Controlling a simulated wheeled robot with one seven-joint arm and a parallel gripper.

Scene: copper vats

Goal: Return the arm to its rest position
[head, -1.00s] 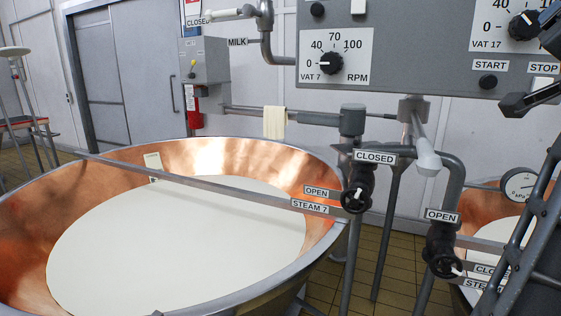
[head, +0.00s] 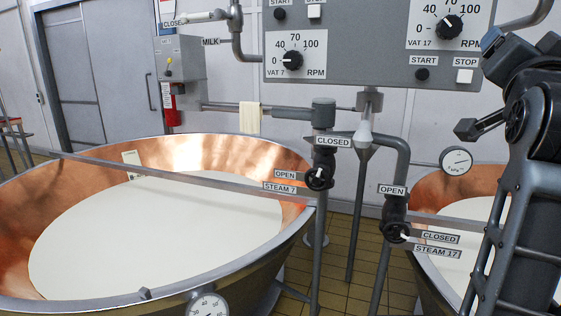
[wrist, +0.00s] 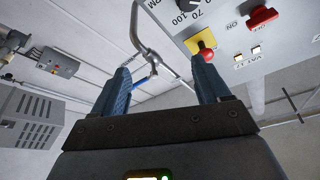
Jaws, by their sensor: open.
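My gripper (wrist: 163,82) shows in the wrist view with its two blue-grey fingers spread wide apart. It is open, with nothing held between the fingers. Behind the fingers are a bent grey pipe with a blue part and a panel with a red knob (wrist: 206,52) on a yellow plate. In the head view my arm stands at the right edge, raised and folded, in front of part of the right vat. I cannot make out the fingertips clearly there.
A large copper vat (head: 285,214) of white liquid fills the left. A second vat (head: 432,192) is partly behind my arm. Between them stand pipes with the STEAM 7 valve (head: 319,178) and STEAM 17 valve (head: 396,232). A grey control panel (head: 375,62) hangs above.

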